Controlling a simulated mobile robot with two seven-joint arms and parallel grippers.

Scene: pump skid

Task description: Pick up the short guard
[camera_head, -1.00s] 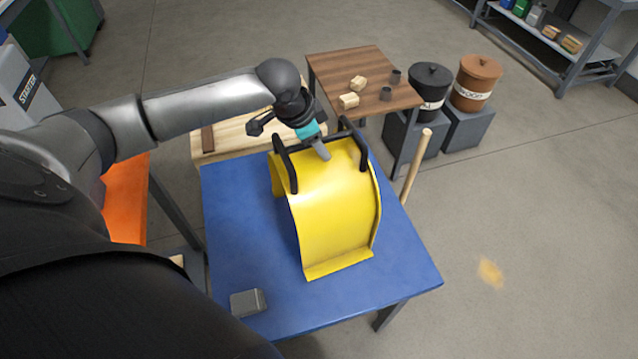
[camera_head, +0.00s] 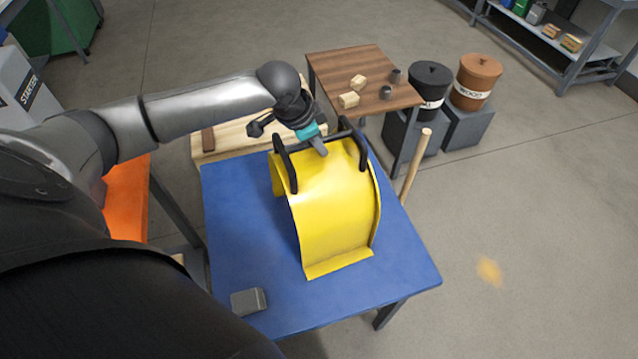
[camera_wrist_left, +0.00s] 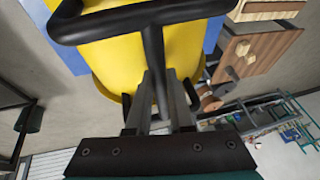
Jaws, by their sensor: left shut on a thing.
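The short guard is a yellow curved sheet (camera_head: 335,215) with black bar handles, standing arched on the blue table (camera_head: 240,235). It also shows in the left wrist view as a yellow surface (camera_wrist_left: 185,45) behind the black handle bar (camera_wrist_left: 154,50). My left gripper (camera_head: 320,146) reaches over the guard's far top edge, between the two side handles. In the left wrist view my left gripper (camera_wrist_left: 158,92) is shut on the black bar, which runs between its fingers. The guard's far underside is hidden. My right gripper is not in view.
A small grey block (camera_head: 248,301) lies at the table's near left corner. Behind stand a pale wooden surface (camera_head: 225,143) and a brown table (camera_head: 345,62) with small blocks. A wooden pole (camera_head: 415,165) rises beside the blue table's right edge. Two bins stand beyond it.

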